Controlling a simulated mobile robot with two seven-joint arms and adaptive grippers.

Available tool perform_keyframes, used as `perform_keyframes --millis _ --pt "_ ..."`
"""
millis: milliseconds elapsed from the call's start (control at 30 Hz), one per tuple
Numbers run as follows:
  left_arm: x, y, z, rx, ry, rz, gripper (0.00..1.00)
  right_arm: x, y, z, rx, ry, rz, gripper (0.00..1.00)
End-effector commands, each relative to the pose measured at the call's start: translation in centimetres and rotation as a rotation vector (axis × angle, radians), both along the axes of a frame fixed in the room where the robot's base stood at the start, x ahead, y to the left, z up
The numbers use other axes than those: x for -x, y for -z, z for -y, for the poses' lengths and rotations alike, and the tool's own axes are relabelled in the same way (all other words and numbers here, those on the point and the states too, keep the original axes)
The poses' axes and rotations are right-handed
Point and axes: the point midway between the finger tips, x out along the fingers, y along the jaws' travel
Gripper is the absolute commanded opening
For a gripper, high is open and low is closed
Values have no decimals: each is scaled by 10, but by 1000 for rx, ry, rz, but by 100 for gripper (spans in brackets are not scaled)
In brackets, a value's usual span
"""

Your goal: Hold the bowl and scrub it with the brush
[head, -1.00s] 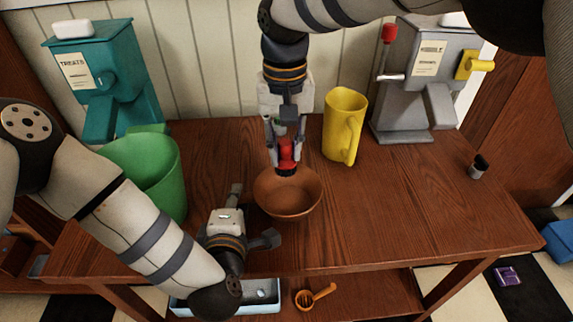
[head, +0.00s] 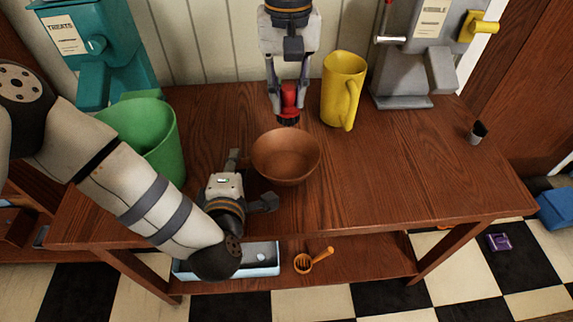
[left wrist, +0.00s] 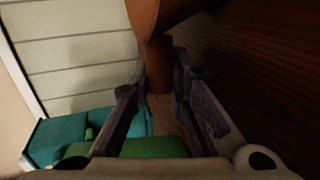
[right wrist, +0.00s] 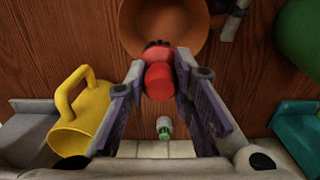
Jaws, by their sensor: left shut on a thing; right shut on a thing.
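The brown bowl (head: 286,163) is upright and held over the table (head: 400,175). My left gripper (head: 252,180) is shut on the bowl's narrow foot, which shows between its fingertips in the left wrist view (left wrist: 158,62). My right gripper (head: 288,98) is shut on the red brush (head: 289,95), its black bristles pointing down. In the head view the brush is just beyond the bowl's far rim, apart from it. In the right wrist view the red brush (right wrist: 159,80) overlaps the edge of the bowl (right wrist: 165,15); contact cannot be told there.
A green bin (head: 150,135) stands at the left and a yellow pitcher (head: 341,92) right of the brush. A teal dispenser (head: 95,60) and a grey dispenser (head: 405,65) stand behind. A small metal cup (head: 477,131) is at right. The table's right front is clear.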

Motion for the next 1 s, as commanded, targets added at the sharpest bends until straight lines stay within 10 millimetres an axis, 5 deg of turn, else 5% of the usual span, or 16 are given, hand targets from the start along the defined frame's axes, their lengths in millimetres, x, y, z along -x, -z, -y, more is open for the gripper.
perform_keyframes --millis 1000 --pt "1 3 0 -3 1 -7 0 -17 -34 58 0 -1 -1 0"
